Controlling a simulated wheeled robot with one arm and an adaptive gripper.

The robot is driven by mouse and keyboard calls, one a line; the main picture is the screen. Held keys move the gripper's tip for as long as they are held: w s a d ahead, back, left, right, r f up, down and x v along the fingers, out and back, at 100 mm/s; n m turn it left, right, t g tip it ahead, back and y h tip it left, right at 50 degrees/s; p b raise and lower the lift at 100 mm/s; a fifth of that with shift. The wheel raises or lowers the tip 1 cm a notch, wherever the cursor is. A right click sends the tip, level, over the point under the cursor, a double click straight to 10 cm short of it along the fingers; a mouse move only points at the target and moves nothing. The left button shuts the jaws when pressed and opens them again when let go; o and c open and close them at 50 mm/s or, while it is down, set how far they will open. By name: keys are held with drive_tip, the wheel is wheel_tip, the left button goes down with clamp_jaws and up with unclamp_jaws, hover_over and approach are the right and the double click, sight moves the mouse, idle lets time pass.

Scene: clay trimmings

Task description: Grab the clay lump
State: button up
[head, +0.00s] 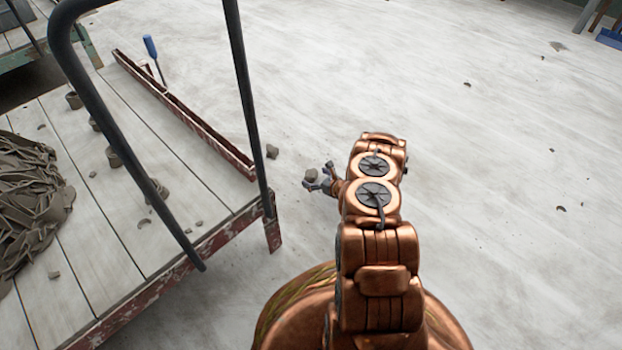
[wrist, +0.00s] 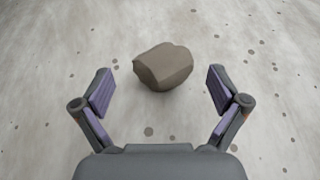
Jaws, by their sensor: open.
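A grey-brown, faceted clay lump (wrist: 163,66) lies on the pale floor in the wrist view, just ahead of and between the two fingertips. My gripper (wrist: 160,84) is open and empty, with a gap between the lump and each purple-padded finger. My arm hides part of the floor behind the gripper.
A wooden cart (head: 135,262) with a dark handrail (head: 242,95) stands at left, bearing a clay heap (head: 25,195). Open floor with scattered bits stretches right.

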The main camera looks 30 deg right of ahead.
sight(315, 177)
drive_tip(key=shift+b+x, duration=0.7)
drive_tip(key=shift+x, duration=0.85)
drive_tip(key=shift+d+r, duration=0.1)
drive_tip(key=shift+d, duration=0.05)
drive_tip(key=c, duration=1.4)
drive_tip(key=shift+o, duration=0.2)
drive_tip(key=shift+r, duration=0.15)
